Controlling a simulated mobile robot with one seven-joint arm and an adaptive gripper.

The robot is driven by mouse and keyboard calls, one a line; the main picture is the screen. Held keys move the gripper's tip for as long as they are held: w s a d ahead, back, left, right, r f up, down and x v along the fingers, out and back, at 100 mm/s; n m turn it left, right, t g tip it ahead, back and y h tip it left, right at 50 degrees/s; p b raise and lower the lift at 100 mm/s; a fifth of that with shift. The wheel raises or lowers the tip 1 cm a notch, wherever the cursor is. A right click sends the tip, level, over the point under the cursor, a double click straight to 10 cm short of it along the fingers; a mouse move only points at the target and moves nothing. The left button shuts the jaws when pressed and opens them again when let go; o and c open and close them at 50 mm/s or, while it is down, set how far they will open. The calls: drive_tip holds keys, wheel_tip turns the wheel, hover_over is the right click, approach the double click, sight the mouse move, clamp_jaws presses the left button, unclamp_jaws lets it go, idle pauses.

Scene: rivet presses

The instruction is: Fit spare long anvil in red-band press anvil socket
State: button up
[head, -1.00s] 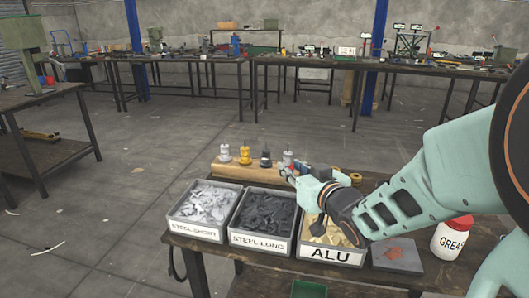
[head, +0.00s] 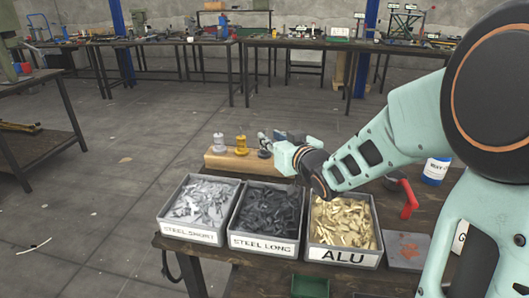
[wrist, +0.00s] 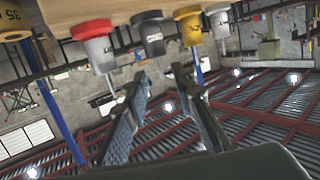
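A wooden rack (head: 232,160) behind the bins holds small upright anvil-like pieces: a silver one (head: 218,142), a yellow one (head: 241,145) and a dark one (head: 264,148). In the wrist view, which is upside down, a grey piece with a red band (wrist: 93,32), a dark piece (wrist: 150,38), a yellow-banded piece (wrist: 190,27) and a silver one (wrist: 220,25) hang from the rack. Their lettering is too small to read surely. My gripper (wrist: 160,75) is open and empty, its fingertips just short of the dark piece. In the head view my wrist hides the rack's right end.
Bins of steel short (head: 191,234), steel long (head: 262,243) and ALU pieces (head: 343,257) stand at the front of the table. A red-handled tool (head: 409,200) and a blue-labelled bottle (head: 435,171) are to the right. Open floor lies to the left.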

drive_tip(key=b+x, duration=0.1)
drive_tip(key=x, duration=0.4)
drive_tip(key=shift+c, duration=0.4)
drive_tip(key=shift+f, duration=0.1)
clamp_jaws()
